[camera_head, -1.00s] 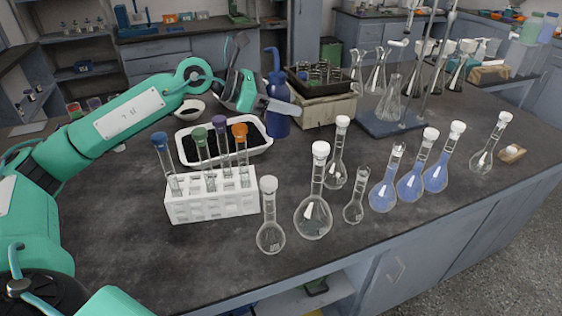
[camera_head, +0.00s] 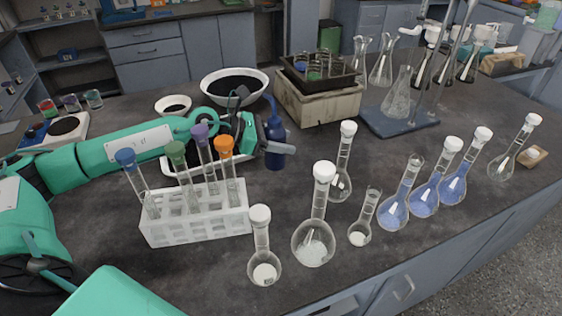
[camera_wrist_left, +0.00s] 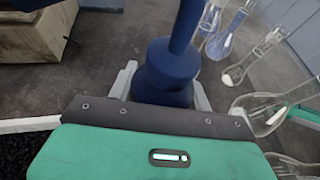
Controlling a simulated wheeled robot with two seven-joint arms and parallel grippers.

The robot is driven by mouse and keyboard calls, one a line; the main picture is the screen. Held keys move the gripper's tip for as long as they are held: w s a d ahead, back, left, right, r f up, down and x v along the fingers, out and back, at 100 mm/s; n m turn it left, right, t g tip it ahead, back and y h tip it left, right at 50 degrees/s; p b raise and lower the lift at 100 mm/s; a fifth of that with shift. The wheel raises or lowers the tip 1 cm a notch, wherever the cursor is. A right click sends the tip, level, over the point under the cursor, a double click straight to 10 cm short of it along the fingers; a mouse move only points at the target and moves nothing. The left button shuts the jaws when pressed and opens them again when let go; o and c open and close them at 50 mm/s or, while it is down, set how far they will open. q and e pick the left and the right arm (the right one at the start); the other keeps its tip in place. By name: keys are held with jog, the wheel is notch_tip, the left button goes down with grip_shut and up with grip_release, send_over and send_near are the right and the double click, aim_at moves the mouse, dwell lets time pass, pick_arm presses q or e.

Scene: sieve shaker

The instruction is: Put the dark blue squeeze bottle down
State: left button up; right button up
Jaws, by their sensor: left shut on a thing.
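The dark blue squeeze bottle (camera_head: 275,148) stands upright near the middle of the bench in the head view, with its bent spout at the top. My left gripper (camera_head: 280,149) is shut around its body. In the left wrist view the bottle (camera_wrist_left: 165,72) fills the space between the two fingers of my left gripper (camera_wrist_left: 165,90). The bottle's base is near the dark bench top (camera_head: 300,285); I cannot tell whether it touches. My right gripper does not show.
A white test tube rack (camera_head: 196,226) stands in front of the arm. A white tray (camera_head: 174,168) lies left of the bottle, partly hidden. Several flasks, including a tall one (camera_head: 341,177), stand to the right.

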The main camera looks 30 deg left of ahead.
aim_at(281, 162)
pick_arm(q)
notch_tip(281, 162, down, 7)
jog(key=shift+r, duration=0.2)
jog(key=shift+f, duration=0.2)
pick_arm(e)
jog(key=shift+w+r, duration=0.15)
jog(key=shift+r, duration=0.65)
pick_arm(q)
jog(key=shift+f+b, duration=0.15)
jog(key=shift+b, duration=0.2)
jog(key=o, duration=0.6)
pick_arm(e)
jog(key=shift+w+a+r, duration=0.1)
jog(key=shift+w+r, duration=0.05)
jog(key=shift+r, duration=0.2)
